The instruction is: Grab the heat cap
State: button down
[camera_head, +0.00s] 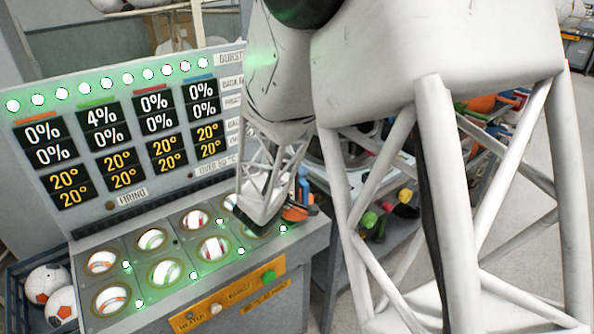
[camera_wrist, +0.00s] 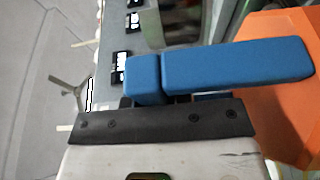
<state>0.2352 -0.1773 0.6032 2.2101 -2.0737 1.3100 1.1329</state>
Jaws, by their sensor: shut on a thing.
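My gripper (camera_head: 262,212) is low over the right end of the press deck. It hides part of the sockets there. In the wrist view, a blue bar-like piece (camera_wrist: 240,66) lies across my gripper (camera_wrist: 165,105), which is shut on it. A large orange piece (camera_wrist: 285,90) is beside and behind the blue bar. I take the blue and orange thing to be the heat cap; how its parts join is hidden. In the head view, blue and orange parts (camera_head: 299,212) show just right of my gripper, by the deck's right edge. The fingertips are mostly hidden.
The press deck (camera_head: 210,288) holds several striped balls in round sockets, with lit green dots between them. A display board (camera_head: 120,135) stands behind it. A bin (camera_head: 20,290) with balls is at left. A shelf with coloured items (camera_head: 385,215) stands at right, partly behind my arm.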

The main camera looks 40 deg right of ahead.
jog(key=shift+s+a+r, duration=0.15)
jog(key=shift+s+a, duration=0.65)
jog(key=shift+s, duration=0.75)
jog(key=shift+s+a+r, duration=0.2)
jog(key=shift+s+a, duration=0.65)
jog(key=shift+s, duration=0.75)
jog(key=shift+s+a+r, duration=0.15)
jog(key=shift+s+a, duration=0.65)
jog(key=shift+s, duration=0.75)
